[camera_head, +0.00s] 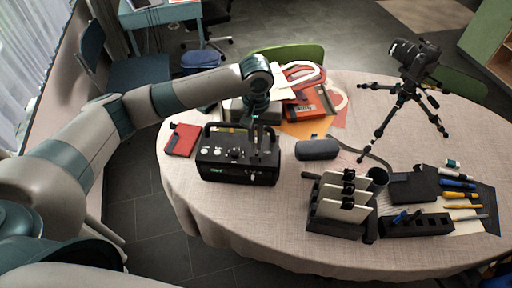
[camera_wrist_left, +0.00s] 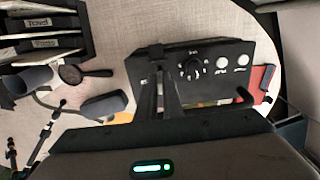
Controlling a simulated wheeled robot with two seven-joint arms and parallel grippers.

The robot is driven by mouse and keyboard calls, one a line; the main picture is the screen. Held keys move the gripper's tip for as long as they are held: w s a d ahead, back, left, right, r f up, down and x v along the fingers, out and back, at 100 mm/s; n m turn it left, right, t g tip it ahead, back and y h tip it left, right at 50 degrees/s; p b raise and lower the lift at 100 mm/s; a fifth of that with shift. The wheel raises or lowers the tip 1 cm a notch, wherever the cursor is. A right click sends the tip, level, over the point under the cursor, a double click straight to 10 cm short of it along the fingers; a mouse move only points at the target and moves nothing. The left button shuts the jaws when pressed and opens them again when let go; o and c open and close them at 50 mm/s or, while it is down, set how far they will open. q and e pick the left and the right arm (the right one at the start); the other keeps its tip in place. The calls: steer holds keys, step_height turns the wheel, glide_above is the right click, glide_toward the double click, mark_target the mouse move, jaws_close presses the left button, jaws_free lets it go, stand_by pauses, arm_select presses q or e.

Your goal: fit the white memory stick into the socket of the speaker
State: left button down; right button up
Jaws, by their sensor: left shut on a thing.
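The speaker (camera_head: 238,168) is a black box with a carrying handle, standing upright on the left part of the table. In the wrist view its control face (camera_wrist_left: 205,68) shows a knob and two white buttons. My left gripper (camera_head: 254,153) points down over the speaker, right of the knob in the head view. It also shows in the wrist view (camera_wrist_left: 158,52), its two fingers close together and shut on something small. I take this to be the memory stick, but the fingers hide it and no white shows clearly. I cannot make out the socket or any contact. My right gripper is out of view.
A red box (camera_head: 182,140) lies left of the speaker, and a grey case (camera_head: 318,148) lies right of it. A black file rack (camera_head: 341,203), a pen holder (camera_head: 416,224) and a tripod with a camera (camera_head: 405,92) stand farther right. The cloth before the speaker is clear.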

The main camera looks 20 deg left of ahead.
mark_target(256, 152)
arm_select(q)
steer(key=shift+f, duration=0.35)
steer(key=shift+f+p, duration=0.8)
steer(key=shift+f, duration=0.85)
steer(key=shift+f, duration=0.1)
steer(key=c, duration=1.9)
jaws_free()
